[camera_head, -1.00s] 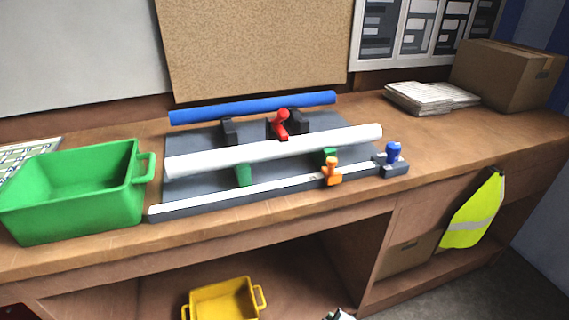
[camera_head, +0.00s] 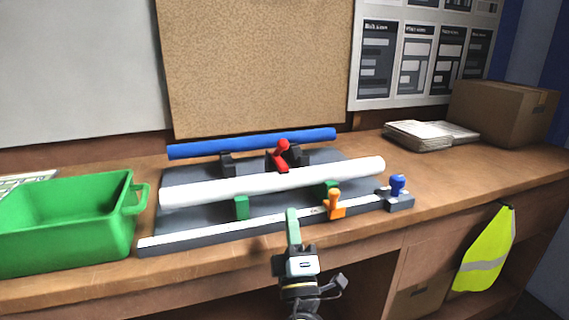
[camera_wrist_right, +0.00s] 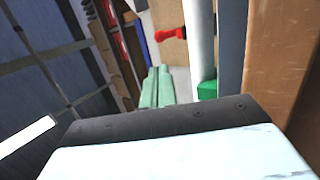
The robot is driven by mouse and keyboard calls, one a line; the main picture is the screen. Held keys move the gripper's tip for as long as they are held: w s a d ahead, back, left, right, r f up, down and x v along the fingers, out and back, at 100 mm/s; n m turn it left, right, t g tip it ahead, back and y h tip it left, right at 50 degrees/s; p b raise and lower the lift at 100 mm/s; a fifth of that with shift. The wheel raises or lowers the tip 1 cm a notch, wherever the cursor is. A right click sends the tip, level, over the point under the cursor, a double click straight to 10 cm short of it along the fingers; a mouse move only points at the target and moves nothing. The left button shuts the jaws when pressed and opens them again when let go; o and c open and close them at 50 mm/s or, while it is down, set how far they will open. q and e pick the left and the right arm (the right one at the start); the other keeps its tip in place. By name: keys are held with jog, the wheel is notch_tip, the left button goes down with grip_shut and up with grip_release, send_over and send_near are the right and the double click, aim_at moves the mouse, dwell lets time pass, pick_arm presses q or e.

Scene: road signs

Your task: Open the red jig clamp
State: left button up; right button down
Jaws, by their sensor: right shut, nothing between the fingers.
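The red jig clamp (camera_head: 282,153) stands on a black block at the back of the grey jig, by the blue tube (camera_head: 252,143). Its red knob tilts up. In the right wrist view the red clamp (camera_wrist_right: 172,33) shows beyond the fingertips, beside the white tube. My right gripper (camera_head: 292,213) points up from the bottom, its green fingers shut and empty, in front of the jig and apart from the clamp. The fingers (camera_wrist_right: 157,75) lie together in the right wrist view. My left gripper is out of view.
A white tube (camera_head: 270,183) on green supports lies between my right gripper and the clamp. An orange clamp (camera_head: 334,203) and a blue knob (camera_head: 398,185) are on the jig's front rail. A green bin (camera_head: 68,232) stands left; a cardboard box (camera_head: 503,112) stands back right.

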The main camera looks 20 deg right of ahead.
aim_at(283, 150)
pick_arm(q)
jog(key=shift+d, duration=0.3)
